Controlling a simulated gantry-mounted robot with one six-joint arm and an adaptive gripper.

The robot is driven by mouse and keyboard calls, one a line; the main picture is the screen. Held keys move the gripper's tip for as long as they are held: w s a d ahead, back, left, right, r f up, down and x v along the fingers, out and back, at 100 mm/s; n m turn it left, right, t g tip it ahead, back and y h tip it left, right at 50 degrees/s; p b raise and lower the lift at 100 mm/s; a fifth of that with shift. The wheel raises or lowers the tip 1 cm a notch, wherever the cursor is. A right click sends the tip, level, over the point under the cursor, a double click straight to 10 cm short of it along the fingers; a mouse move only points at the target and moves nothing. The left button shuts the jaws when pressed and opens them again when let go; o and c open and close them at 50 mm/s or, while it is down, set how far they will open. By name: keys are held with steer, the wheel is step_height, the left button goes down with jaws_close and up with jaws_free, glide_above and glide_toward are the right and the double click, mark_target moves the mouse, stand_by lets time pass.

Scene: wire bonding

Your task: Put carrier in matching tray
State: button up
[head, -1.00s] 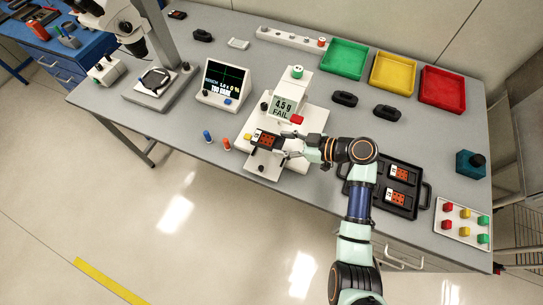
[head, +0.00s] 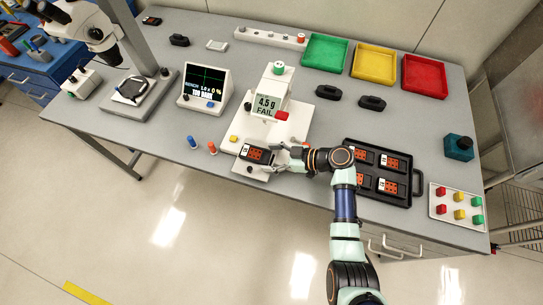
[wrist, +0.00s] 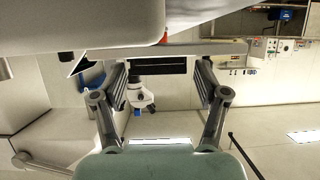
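The carrier (head: 257,154), black with orange pads and a white label, is in my gripper (head: 276,157) at the front of the white pull tester (head: 293,130). The tester screen reads 4.5 g FAIL. In the wrist view the carrier shows as a dark bar (wrist: 158,66) between the two fingers, which close on its ends. It appears to be just over the tester's front base; the exact gap is hidden. A green tray (head: 326,67), a yellow tray (head: 374,75) and a red tray (head: 424,88) stand empty along the back right.
A black rack (head: 402,202) with several carriers lies right of my gripper, partly behind my arm. Two black parts (head: 328,92) (head: 372,103) lie before the trays. A monitor (head: 208,88), microscope, blue and orange pegs, teal box (head: 459,147) and coloured-block plate (head: 457,222) stand around.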

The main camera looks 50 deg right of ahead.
stand_by(0.3)
steer(key=shift+s+d, duration=0.15)
steer(key=shift+s, duration=0.1)
steer(key=p+v, duration=0.1)
steer(key=v, duration=0.6)
steer(key=shift+s+r, duration=0.1)
steer(key=shift+r, duration=0.1)
